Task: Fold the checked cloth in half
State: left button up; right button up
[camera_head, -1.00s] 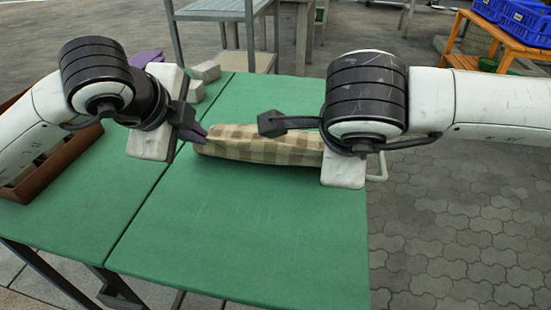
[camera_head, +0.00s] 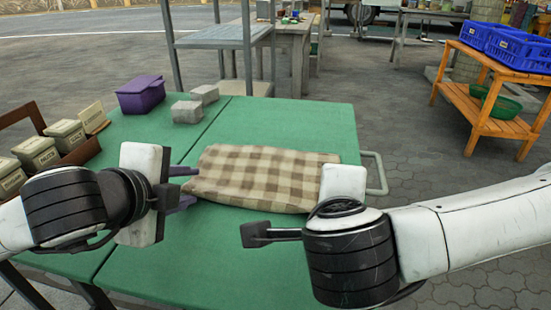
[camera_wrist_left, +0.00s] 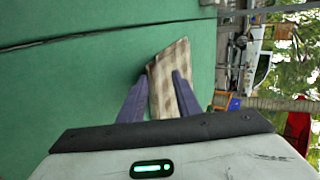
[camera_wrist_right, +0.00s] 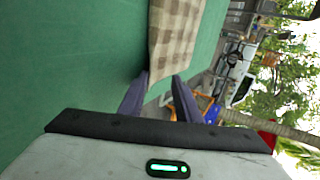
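The brown-and-cream checked cloth (camera_head: 258,176) lies as a flat band across the green table (camera_head: 190,262). Whether it is in layers cannot be told. My left gripper (camera_head: 184,187) is at its left end. In the left wrist view the fingers of this gripper (camera_wrist_left: 160,78) are apart, with the cloth (camera_wrist_left: 168,75) showing between and beyond them. My right gripper is at the right end, its fingers hidden in the head view. In the right wrist view its fingers (camera_wrist_right: 160,80) are apart, with the cloth's end (camera_wrist_right: 170,40) just beyond the tips.
A purple box (camera_head: 141,95) and grey blocks (camera_head: 187,111) stand at the back left of the table. A brown tray (camera_head: 78,152) with labelled containers (camera_head: 36,152) is at the left. An orange stand (camera_head: 490,108) with blue crates (camera_head: 517,50) is off to the right. The table in front of the cloth is clear.

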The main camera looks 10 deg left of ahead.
dwell(0.3)
